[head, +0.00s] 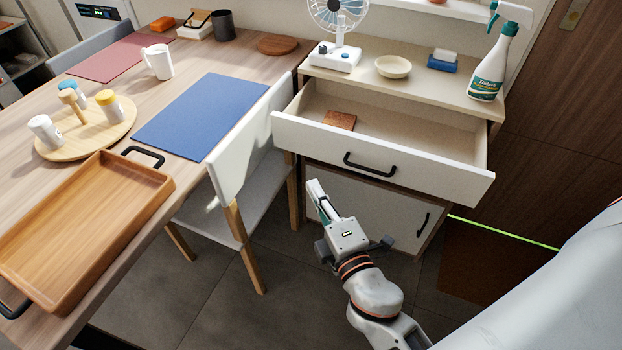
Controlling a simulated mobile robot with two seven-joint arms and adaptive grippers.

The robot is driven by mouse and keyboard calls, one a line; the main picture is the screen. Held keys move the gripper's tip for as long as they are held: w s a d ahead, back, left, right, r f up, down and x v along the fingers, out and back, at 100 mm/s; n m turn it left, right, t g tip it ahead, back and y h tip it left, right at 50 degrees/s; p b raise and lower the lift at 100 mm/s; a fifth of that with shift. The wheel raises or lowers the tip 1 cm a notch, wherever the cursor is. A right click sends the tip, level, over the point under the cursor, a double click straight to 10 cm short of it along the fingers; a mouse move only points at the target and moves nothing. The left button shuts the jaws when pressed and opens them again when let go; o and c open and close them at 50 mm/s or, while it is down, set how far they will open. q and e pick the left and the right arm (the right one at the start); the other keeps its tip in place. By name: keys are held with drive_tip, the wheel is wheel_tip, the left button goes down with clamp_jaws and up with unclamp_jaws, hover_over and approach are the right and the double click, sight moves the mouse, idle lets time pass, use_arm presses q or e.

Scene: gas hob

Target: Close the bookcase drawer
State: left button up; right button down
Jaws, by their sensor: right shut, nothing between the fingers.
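The bookcase drawer (325,140) is pulled out from the low cream cabinet (385,82). Its white front has a black bar handle (370,164). A small brown block (340,120) lies inside it. My right gripper (316,190) is below and in front of the drawer front, left of the handle and apart from it in the picture. Its fingers are shut with nothing between them. My left gripper is not in view.
A white chair (240,145) stands close to the drawer's left side. The table (210,90) holds a wooden tray (80,225). A fan (338,30), bowl (393,66) and spray bottle (495,60) stand on the cabinet. A closed cabinet door (385,210) is below the drawer.

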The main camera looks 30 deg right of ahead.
drive_tip(key=p, duration=0.1)
approach(306, 141)
drive_tip(key=w+a, duration=0.3)
drive_tip(key=w, duration=0.1)
drive_tip(key=shift+w+d+p, duration=0.35)
drive_tip(key=shift+w+d, duration=0.65)
drive_tip(key=shift+d, duration=0.05)
drive_tip(key=shift+w+d+f, duration=0.1)
drive_tip(key=shift+w+d, duration=0.2)
drive_tip(key=shift+d, duration=0.1)
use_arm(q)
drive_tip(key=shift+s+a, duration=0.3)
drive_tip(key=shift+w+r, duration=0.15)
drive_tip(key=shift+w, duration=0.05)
use_arm(e)
drive_tip(key=shift+w+d, duration=0.4)
drive_tip(key=w+d, duration=0.7)
drive_tip(key=d, duration=0.2)
drive_tip(key=w+d, duration=0.4)
drive_tip(key=d, duration=0.1)
drive_tip(key=shift+w, duration=0.35)
drive_tip(key=shift+w+d, duration=0.3)
drive_tip(key=shift+d, duration=0.05)
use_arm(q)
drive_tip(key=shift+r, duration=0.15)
use_arm(e)
drive_tip(key=shift+d, duration=0.1)
